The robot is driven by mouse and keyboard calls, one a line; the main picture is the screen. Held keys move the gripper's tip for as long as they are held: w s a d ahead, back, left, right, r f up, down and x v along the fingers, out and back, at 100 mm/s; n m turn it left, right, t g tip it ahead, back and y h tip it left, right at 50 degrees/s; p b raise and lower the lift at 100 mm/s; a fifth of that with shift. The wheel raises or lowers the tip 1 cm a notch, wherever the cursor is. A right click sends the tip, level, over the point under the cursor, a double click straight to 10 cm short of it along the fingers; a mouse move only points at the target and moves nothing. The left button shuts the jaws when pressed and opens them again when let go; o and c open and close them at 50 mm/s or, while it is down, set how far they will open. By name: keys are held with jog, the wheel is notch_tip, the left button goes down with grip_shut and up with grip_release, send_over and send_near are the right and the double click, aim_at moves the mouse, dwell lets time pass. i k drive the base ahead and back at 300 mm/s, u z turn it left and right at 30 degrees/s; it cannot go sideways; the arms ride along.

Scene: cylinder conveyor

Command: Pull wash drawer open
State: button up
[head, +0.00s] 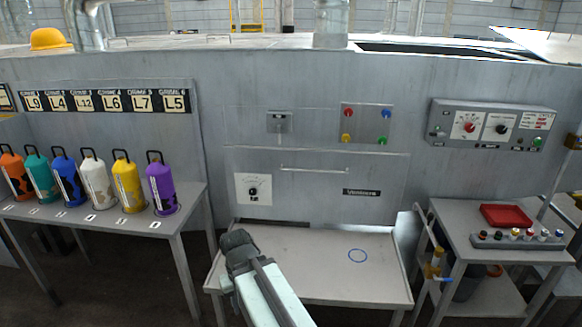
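A grey front panel (320,208) on the machine wall carries a thin horizontal bar handle (314,170) and a small dark label that I cannot read clearly. It looks like the drawer front, and it sits flush with the wall, with no gap showing. My gripper (237,243) is the dark end of my pale arm, low in the head view. It appears over the left part of the grey shelf, below and left of the handle and apart from it. Its fingers are too unclear to tell whether they are open or shut.
A left table (115,226) holds several coloured cylinders. A right table (450,222) holds a red tray (506,215). A dial plate (253,189) is left of the handle.

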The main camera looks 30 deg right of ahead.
aim_at(324, 187)
jog(key=z, duration=0.2)
jog(key=i, duration=1.2)
jog(key=z, duration=0.85)
jog(key=k, duration=0.8)
jog(key=z, duration=0.2)
jog(key=i, duration=0.9)
jog(key=u, duration=0.1)
